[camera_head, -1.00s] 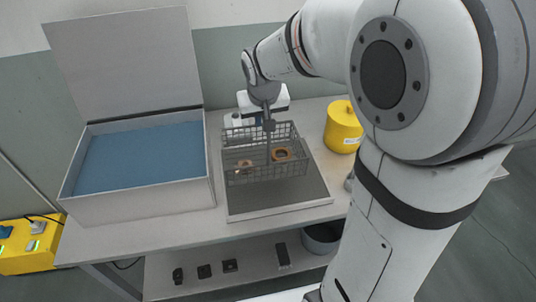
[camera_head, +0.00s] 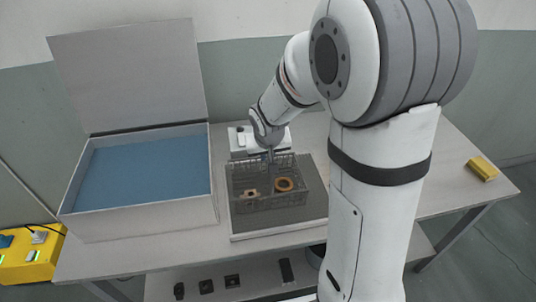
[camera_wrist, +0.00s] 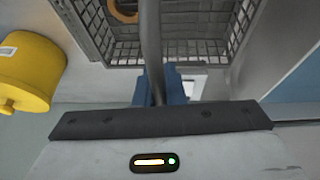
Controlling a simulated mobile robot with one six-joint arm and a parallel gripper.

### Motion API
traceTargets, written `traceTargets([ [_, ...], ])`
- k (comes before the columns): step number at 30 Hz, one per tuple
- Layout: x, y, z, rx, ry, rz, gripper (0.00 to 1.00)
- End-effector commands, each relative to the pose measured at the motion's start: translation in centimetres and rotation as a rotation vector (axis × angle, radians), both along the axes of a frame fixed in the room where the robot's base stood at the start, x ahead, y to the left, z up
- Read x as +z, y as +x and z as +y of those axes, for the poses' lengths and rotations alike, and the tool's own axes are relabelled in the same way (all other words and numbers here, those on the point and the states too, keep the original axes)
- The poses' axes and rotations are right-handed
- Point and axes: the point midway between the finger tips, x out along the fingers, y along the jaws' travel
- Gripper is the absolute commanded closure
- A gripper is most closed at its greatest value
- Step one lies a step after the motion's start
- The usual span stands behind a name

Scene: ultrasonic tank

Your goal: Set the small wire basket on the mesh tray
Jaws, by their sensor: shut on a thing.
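The small wire basket (camera_head: 240,205) is a grey wire box with orange-brown rings inside. In the head view it is upright over the mesh tray (camera_head: 280,228), a dark mesh panel with a pale rim. It looks low, but I cannot tell whether its bottom touches the mesh. My gripper (camera_head: 268,153) is above the basket's far side, shut on its upright handle. In the wrist view, the blue fingertips (camera_wrist: 168,84) are closed around the grey handle rod (camera_wrist: 151,45), with the basket (camera_wrist: 195,48) beyond. Part of the gripper is hidden by my wrist.
The open tank (camera_head: 145,225) with blue inside stands left of the tray, lid raised. A yellow container (camera_wrist: 28,75) shows in the wrist view. A yellow block (camera_head: 482,168) lies at the table's right. Small dark parts (camera_head: 232,281) are on the lower shelf.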

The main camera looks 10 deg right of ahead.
Motion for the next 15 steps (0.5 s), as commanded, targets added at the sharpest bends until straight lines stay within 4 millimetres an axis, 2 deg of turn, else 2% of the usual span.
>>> traceTargets([
  [9, -0.28, 0.05, 0.09, 0.001, 0.001, -0.003, 1.00],
  [10, -0.34, 0.00, 0.09, 0.002, 0.000, -0.001, 0.89],
  [15, -0.30, 0.00, 0.11, 0.002, 0.000, -0.001, 0.75],
])
